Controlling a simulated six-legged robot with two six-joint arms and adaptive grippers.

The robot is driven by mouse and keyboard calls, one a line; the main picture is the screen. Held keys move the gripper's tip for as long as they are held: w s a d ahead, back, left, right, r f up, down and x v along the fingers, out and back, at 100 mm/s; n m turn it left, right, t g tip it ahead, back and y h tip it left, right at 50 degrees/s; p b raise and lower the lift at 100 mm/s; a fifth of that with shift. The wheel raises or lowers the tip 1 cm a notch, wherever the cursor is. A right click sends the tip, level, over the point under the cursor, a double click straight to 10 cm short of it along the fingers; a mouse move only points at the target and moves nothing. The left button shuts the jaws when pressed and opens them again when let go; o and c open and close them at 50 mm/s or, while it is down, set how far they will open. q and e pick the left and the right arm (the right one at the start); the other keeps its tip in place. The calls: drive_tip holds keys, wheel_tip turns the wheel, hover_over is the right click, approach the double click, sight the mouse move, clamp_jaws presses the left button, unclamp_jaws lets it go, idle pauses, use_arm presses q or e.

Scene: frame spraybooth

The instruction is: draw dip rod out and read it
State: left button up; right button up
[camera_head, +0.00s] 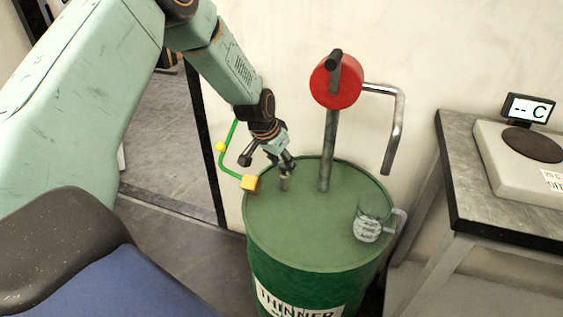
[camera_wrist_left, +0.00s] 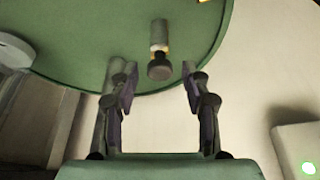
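The green drum (camera_head: 315,215), labelled THINNER, stands in front of the wall. A short grey stub (camera_head: 284,185), which looks like the dip rod's top, rises from its lid under my left gripper (camera_head: 286,167). In the left wrist view the dip rod (camera_wrist_left: 159,70) shows a dark round cap, a thin yellow band and a grey shaft. My left gripper (camera_wrist_left: 153,68) is open there, one finger on each side of the cap, with gaps visible. Any marks on the rod are hidden. My right gripper is in neither view.
A red-headed pump (camera_head: 335,82) with a bent spout (camera_head: 397,120) stands on the lid, right of my gripper. A clear mug (camera_head: 369,222) sits at the right rim. A green line with yellow ends (camera_head: 249,183) is at the left rim. A bench (camera_head: 480,205) carries a scale (camera_head: 525,160).

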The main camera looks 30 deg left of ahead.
use_arm(q)
clamp_jaws()
idle(0.4)
wheel_tip(320, 180, up, 29)
drive_tip(key=p, duration=2.6)
drive_tip(key=shift+o, duration=0.7)
unclamp_jaws()
drive_tip(key=shift+r, duration=0.1)
drive_tip(key=v, duration=1.2)
